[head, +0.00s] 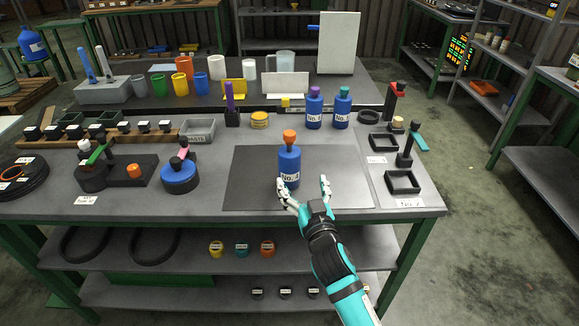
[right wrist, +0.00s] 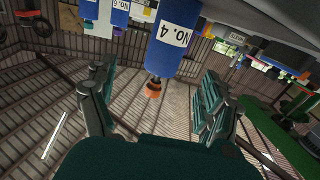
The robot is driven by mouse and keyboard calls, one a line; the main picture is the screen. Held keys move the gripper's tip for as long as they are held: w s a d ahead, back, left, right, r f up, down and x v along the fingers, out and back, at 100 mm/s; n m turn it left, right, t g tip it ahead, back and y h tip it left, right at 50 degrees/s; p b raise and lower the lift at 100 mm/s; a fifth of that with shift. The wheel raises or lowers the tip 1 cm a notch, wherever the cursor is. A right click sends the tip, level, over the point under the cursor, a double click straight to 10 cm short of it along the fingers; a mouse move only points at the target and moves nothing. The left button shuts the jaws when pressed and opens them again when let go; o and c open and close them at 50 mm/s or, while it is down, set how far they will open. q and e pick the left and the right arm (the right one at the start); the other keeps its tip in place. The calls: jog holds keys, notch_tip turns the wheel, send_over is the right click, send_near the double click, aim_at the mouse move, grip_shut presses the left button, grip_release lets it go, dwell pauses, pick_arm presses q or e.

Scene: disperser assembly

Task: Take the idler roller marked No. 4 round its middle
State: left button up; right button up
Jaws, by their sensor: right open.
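The thing marked No. 4 looks like a blue bottle (head: 289,163) with an orange cap. It stands upright on the dark grey mat (head: 340,165). It also shows upside down in the right wrist view (right wrist: 172,50), beyond the fingers and between their lines. My right gripper (head: 306,188) is open and empty, low at the near side of the bottle. In the head view its left finger overlaps the bottle's lower edge and its right finger stands clear to the right. I cannot tell whether a finger touches it. My left gripper is not in view.
Two more blue bottles, one with a purple cap (head: 314,110) and one with a green cap (head: 342,108), stand behind the mat. Black square frames (head: 403,182) lie to the right. A blue round base (head: 180,178) stands left. The mat's right part is clear.

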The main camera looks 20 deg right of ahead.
aim_at(292, 167)
jog(key=w, duration=0.5)
jog(key=shift+d, duration=0.15)
jog(key=shift+w+a+r+p, duration=0.1)
jog(key=shift+w+p, duration=0.15)
jog(key=shift+w, duration=1.15)
jog(key=shift+w+a+p, duration=0.1)
jog(key=shift+w+p, duration=0.1)
jog(key=shift+w, duration=1.15)
jog(key=shift+c, duration=0.2)
jog(key=c, duration=1.3)
jog(key=shift+r, duration=0.1)
jog(key=shift+c, duration=0.9)
